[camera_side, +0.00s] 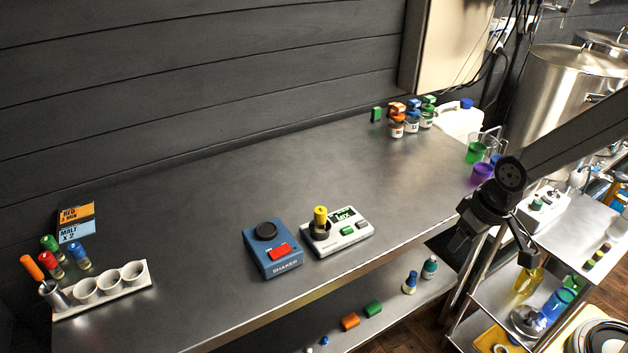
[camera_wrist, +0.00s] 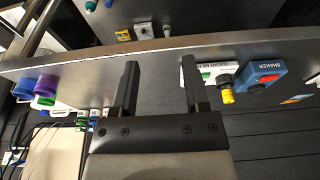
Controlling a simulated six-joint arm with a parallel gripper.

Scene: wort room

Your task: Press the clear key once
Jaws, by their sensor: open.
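The white sugar meter (camera_side: 352,238) stands on the steel bench, with a small dark display, a green key (camera_side: 347,231) and smaller grey parts. Which key is clear cannot be read. A yellow-capped vial (camera_side: 320,214) stands upright in its black well. The wrist view shows the meter (camera_wrist: 206,71) upside down beyond the right finger, which partly hides it, and the yellow cap (camera_wrist: 227,96). My gripper (camera_side: 492,248) is open and empty near the bench's right end, well right of the meter and apart from it. Its two fingers (camera_wrist: 160,66) are spread in the wrist view.
A blue shaker (camera_side: 275,262) with a red key stands just left of the meter. A white rack (camera_side: 110,292) and coloured vials sit far left. Jars (camera_side: 412,122) stand at the back; green and purple cups (camera_side: 481,172) are near my arm. Bare bench lies behind the meter.

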